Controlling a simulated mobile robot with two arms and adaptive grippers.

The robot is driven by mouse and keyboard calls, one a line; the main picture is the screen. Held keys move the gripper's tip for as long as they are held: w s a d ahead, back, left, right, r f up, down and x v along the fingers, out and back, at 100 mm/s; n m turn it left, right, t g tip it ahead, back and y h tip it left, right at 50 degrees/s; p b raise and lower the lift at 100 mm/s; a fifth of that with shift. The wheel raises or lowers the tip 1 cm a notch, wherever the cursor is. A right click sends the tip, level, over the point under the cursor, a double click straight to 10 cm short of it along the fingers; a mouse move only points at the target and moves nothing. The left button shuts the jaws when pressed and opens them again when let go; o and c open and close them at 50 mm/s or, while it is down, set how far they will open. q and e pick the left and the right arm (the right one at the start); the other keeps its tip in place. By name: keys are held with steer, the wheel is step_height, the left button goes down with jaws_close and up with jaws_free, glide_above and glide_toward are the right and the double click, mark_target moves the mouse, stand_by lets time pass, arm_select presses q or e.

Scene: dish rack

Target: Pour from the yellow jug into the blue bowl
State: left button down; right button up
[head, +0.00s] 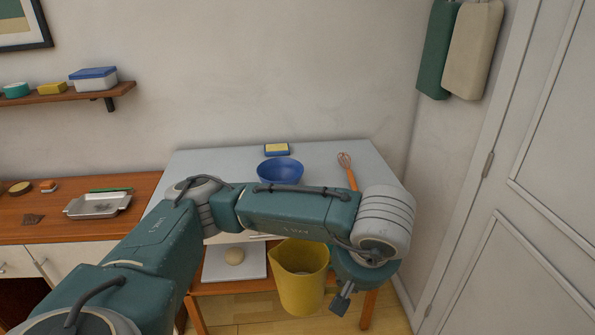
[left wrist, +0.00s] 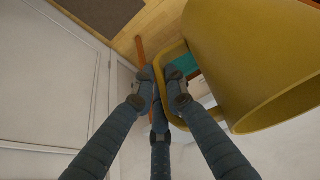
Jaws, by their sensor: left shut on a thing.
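The yellow jug (head: 301,280) hangs roughly upright at the near side of the table, in front of its edge in the head view. My left gripper (head: 342,300) is beside the jug on its right. In the left wrist view, my left gripper (left wrist: 161,78) is shut on the handle of the jug (left wrist: 245,55). The blue bowl (head: 280,170) stands on the table, farther back than the jug. My right gripper is not in view.
The grey table (head: 215,160) also bears a yellow-and-blue sponge (head: 277,149) behind the bowl and a whisk (head: 347,167) to its right. A metal tray (head: 98,204) lies on the left counter.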

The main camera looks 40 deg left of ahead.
arm_select(q)
steer(key=w+a+f+m+h+p, duration=0.1)
steer(key=w+a+m+h, duration=0.1)
steer(key=a+m, duration=0.3)
steer(key=w+a+f+m+h+p, duration=0.2)
steer(key=a+m, duration=0.4)
steer(key=a, duration=0.6)
steer(key=w+a+f+m+h+p, duration=0.1)
steer(key=w+a+m, duration=0.3)
steer(key=a, duration=0.5)
steer(key=shift+a+f+m+h+p, duration=0.4)
steer(key=shift+m+h, duration=0.3)
steer(key=shift+m, duration=0.4)
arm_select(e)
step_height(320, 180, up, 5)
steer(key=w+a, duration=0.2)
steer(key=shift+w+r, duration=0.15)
arm_select(q)
steer(key=shift+d, duration=0.15)
